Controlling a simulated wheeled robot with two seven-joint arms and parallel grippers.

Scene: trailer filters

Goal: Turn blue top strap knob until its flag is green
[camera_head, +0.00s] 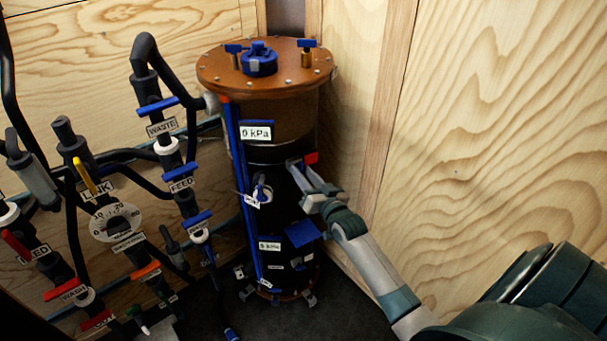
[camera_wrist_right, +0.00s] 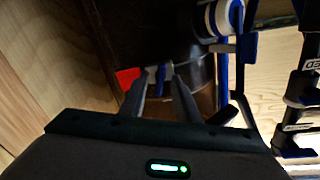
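The black and copper filter vessel (camera_head: 283,125) stands upright in the corner, with a round brown lid on top. On its right side a red flag (camera_head: 311,158) sticks out by the upper strap; it also shows in the right wrist view (camera_wrist_right: 127,78). My right gripper (camera_head: 297,164) reaches this spot from the lower right. In the right wrist view its fingertips (camera_wrist_right: 160,74) are close together with the small blue strap knob (camera_wrist_right: 161,78) between them, mostly hidden by the fingers. The fingers appear shut on it. My left gripper is not in view.
A blue-handled pipe manifold (camera_head: 170,150) stands left of the vessel, with more valves and a round dial (camera_head: 117,222) further left. A blue block (camera_head: 301,233) sticks out low on the vessel below my right gripper. A plywood wall (camera_head: 490,120) bounds the right side.

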